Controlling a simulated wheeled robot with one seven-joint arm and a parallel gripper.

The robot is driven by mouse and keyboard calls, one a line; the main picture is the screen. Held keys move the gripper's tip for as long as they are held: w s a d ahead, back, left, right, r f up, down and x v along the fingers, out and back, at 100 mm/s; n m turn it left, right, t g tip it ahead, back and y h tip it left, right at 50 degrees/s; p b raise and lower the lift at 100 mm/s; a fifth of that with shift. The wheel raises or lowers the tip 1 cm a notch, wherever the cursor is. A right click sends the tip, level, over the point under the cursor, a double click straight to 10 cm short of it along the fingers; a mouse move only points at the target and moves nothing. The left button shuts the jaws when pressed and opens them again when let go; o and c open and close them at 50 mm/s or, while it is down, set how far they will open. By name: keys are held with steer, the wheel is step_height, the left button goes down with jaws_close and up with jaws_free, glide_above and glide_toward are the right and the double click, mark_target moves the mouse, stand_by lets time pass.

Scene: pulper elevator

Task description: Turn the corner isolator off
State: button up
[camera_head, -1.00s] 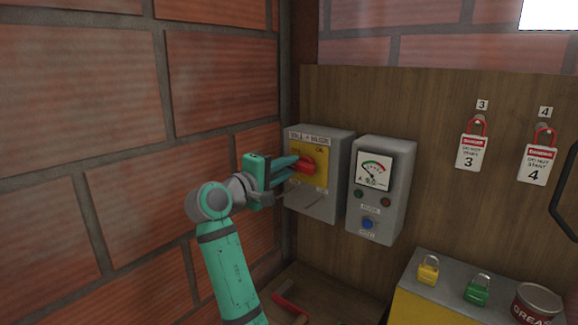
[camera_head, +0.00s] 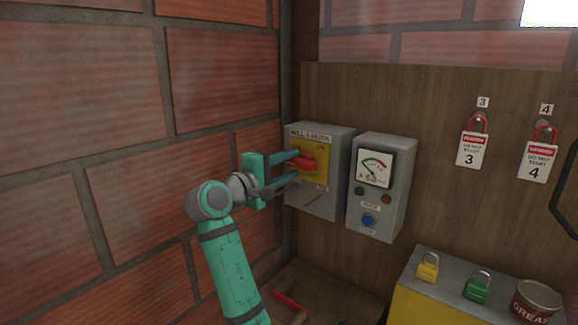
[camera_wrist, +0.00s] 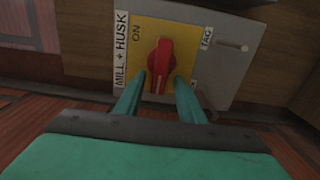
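The corner isolator is a grey box (camera_head: 313,203) labelled MILL + HUSK, with a yellow plate (camera_head: 322,179) and a red handle (camera_head: 308,162). The handle lies roughly level across the plate in the head view. In the wrist view, which is turned sideways, the handle (camera_wrist: 161,62) runs up and down, and the ON label (camera_wrist: 137,32) is to its left. Another plate label is mostly hidden behind the right finger. My gripper (camera_head: 287,168) is open at the box. Its fingertips (camera_wrist: 160,82) are on either side of the handle's near end, with small gaps visible.
A grey meter box (camera_head: 378,205) with a blue button stands just right of the isolator. A brick wall (camera_head: 90,150) is close on the left. Danger tags (camera_head: 472,149) hang at right, above padlocks (camera_head: 428,267) and a grease tin (camera_head: 538,302) on a box.

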steer(key=v, duration=1)
steer(key=shift+s+a, duration=0.2)
steer(key=shift+s, duration=0.15)
